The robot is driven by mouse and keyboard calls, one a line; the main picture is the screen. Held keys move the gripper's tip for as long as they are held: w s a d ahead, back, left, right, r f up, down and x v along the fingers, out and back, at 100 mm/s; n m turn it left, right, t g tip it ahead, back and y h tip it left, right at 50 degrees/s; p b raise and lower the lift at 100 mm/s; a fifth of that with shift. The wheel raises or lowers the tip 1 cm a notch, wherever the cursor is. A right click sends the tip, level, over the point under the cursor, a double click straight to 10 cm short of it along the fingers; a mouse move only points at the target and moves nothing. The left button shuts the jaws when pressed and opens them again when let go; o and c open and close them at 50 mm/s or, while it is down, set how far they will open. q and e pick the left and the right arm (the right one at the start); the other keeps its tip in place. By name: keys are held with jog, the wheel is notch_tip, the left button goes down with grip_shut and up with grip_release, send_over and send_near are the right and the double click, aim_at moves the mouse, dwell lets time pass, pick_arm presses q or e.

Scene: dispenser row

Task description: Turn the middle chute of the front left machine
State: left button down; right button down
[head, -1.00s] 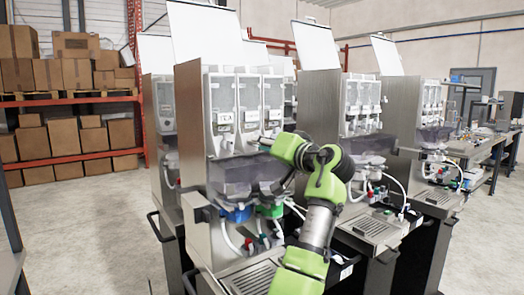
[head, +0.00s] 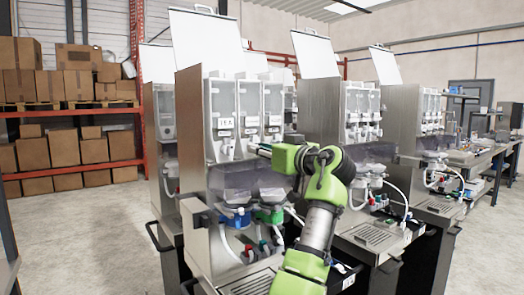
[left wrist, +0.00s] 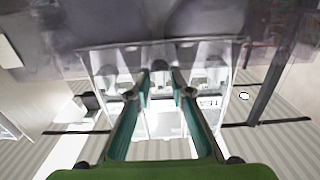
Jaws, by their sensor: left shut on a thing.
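The front left machine (head: 194,140) is a tall steel dispenser with clear canisters side by side, the left one labelled TEA. My left gripper (head: 257,147) is at the front of the middle canister (head: 249,104), below its label; my green wrist hides part of the right side. In the left wrist view, which looks upside down, the two teal fingers of my left gripper (left wrist: 161,76) are closed around the grey middle chute (left wrist: 160,62). The left chute (head: 227,148) hangs free beside it. The chute's exact angle is hard to see. My right gripper is not in view.
A smoky clear cover (head: 214,180) spans the machine below the chutes. Under it are blue (head: 236,216) and green (head: 268,214) mixing parts, hoses and a drip grate. A similar machine (head: 318,120) stands close on the right. Open floor lies left.

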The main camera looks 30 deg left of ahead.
pick_arm(q)
jog(key=shift+a+r, duration=0.1)
jog(key=c, duration=2.2)
grip_release()
jog(key=shift+o, duration=0.2)
jog(key=shift+a, duration=0.15)
jog(key=v, duration=1.2)
jog(key=shift+s, duration=0.1)
